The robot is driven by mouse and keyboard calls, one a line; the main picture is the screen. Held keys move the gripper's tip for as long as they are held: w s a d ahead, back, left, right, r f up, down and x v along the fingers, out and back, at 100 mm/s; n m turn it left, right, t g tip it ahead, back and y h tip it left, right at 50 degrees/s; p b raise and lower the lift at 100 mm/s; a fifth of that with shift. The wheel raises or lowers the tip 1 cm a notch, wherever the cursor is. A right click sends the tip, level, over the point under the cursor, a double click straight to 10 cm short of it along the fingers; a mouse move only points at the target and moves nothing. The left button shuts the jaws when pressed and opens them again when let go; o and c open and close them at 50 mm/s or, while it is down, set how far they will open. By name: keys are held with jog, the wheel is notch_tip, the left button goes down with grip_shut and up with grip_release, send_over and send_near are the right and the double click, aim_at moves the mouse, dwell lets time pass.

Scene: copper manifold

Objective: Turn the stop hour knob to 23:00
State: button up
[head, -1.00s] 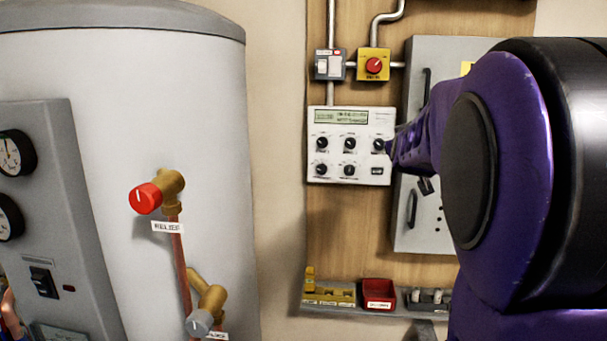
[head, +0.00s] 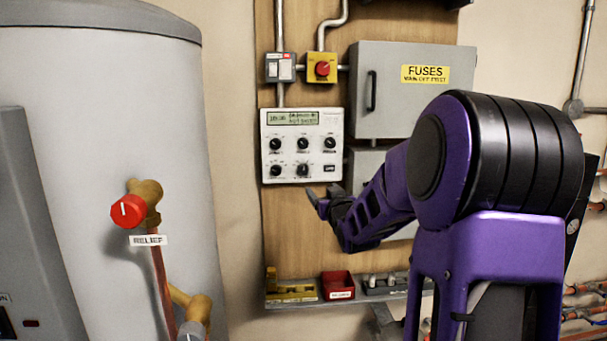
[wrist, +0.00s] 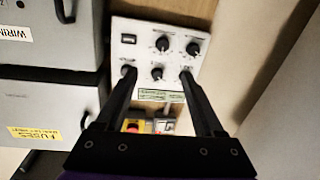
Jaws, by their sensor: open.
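The white control panel (head: 317,160) is on the wooden board, with a green display (head: 293,118) on top. It has three black knobs in an upper row, upper left (head: 275,144), upper middle (head: 303,143) and upper right (head: 330,143). Below are two more knobs, lower left (head: 275,171) and lower middle (head: 303,170), and a dark button (head: 330,168). Labels are too small to read, so I cannot tell which is the stop hour knob. My gripper (head: 323,195) is open and empty just below the panel's lower right. The wrist view shows the panel upside down between and beyond my fingers (wrist: 158,78).
A grey fuse box (head: 400,90) stands right of the panel. A yellow box with a red rotary switch (head: 322,68) and a grey switch (head: 280,67) are above. A shelf with a red bin (head: 338,285) is below. A tank (head: 110,130) with a red relief valve (head: 128,211) is left.

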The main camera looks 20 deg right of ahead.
jog(key=p, duration=0.2)
send_near(304, 170)
jog(key=w, duration=0.2)
jog(key=w+d, duration=0.1)
jog(key=w, duration=0.5)
jog(key=shift+d+f, duration=0.1)
jog(key=shift+d, duration=0.1)
jog(key=shift+c, duration=0.3)
grip_shut()
